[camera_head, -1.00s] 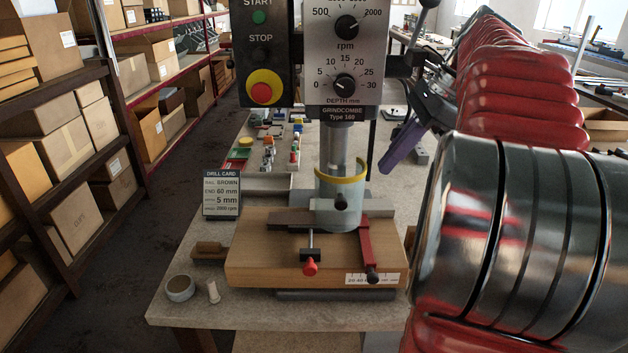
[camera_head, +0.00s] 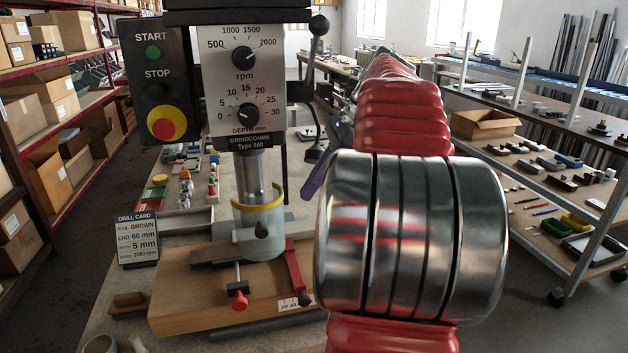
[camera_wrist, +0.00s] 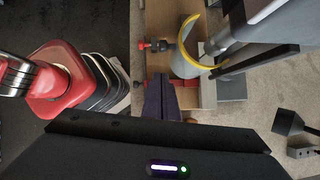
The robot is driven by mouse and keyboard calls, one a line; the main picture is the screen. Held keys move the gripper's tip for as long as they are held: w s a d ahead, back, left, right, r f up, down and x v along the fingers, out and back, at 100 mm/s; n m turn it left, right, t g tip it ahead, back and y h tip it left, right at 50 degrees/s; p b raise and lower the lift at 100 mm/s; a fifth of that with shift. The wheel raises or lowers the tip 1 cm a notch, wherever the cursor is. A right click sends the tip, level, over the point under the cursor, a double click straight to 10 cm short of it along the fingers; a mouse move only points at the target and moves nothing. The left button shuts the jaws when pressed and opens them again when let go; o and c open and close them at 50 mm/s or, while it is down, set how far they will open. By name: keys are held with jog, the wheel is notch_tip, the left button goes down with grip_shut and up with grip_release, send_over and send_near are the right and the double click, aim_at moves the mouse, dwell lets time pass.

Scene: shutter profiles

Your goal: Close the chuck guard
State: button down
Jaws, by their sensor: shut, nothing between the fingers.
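The chuck guard (camera_head: 258,240) is a pale, see-through cup with a yellow rim. It stands below the drill press spindle, over the wooden workpiece, with a dark knob on its front. In the wrist view the guard (camera_wrist: 185,62) is above and right of the fingers, its yellow rim forming an open arc. I cannot tell how far the guard is closed. My gripper (camera_wrist: 161,98) has purple fingers, shut and empty, apart from the guard in the picture. In the head view my gripper (camera_head: 315,175) is right of the guard, partly hidden by my arm.
The drill press head (camera_head: 245,80) carries dials and a red-yellow stop button. A red-handled clamp (camera_head: 295,272) and a red-knobbed clamp (camera_head: 238,290) sit beside the guard on the wooden board (camera_head: 185,305). A drill card (camera_head: 137,240) stands at left. An aisle is open at left.

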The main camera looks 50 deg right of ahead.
send_near(269, 227)
jog(key=s+a+f, duration=0.2)
jog(key=a+f, duration=0.1)
jog(key=a, duration=0.1)
jog(key=shift+w+a+f, duration=0.35)
jog(key=shift+w+f, duration=0.05)
jog(key=shift+w, duration=0.25)
jog(key=shift+d, duration=0.1)
